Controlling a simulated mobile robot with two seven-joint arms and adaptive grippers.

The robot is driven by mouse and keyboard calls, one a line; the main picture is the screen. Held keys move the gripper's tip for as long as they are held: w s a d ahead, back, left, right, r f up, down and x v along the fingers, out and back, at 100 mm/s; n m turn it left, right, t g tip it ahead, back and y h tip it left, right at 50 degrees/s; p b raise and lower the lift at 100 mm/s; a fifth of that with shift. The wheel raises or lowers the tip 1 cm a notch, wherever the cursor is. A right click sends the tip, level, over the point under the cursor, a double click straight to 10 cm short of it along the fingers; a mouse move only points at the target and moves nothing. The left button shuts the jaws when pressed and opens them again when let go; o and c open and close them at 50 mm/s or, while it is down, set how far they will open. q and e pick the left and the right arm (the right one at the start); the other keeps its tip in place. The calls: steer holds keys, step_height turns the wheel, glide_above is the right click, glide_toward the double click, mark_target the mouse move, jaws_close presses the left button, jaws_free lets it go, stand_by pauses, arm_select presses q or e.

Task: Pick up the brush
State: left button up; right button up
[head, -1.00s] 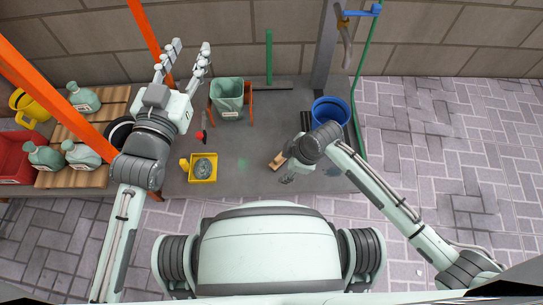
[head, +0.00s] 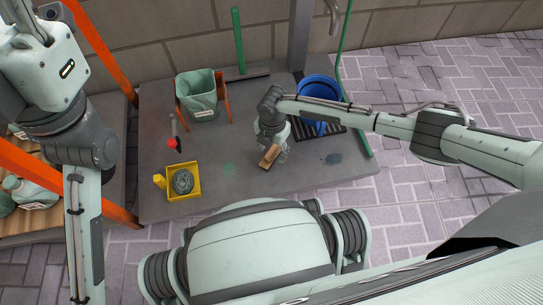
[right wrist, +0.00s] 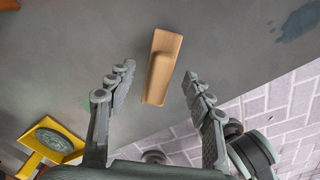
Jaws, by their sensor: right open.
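The brush (head: 270,157) is a small tan wooden block lying on the grey platform near its front edge. In the right wrist view the brush (right wrist: 161,66) lies lengthwise between the two open fingers, ahead of the palm. My right gripper (head: 278,146) points down just above and beside the brush, partly hidden by its own wrist. In the right wrist view my right gripper (right wrist: 158,76) is empty, with a gap on each side of the brush. My left gripper (head: 28,18) is at the top left, its fingertips cut off by the frame edge.
A yellow tray (head: 197,186), a red-tipped tool (head: 173,142) and a green bucket (head: 197,112) stand left of the brush. A blue bucket (head: 320,88) is behind my right forearm. A green-handled broom (head: 238,40) leans at the wall. The platform around the brush is clear.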

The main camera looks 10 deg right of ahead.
step_height(320, 180, down, 2)
steer(key=shift+f, duration=0.2)
jaws_close()
steer(key=shift+r, duration=0.15)
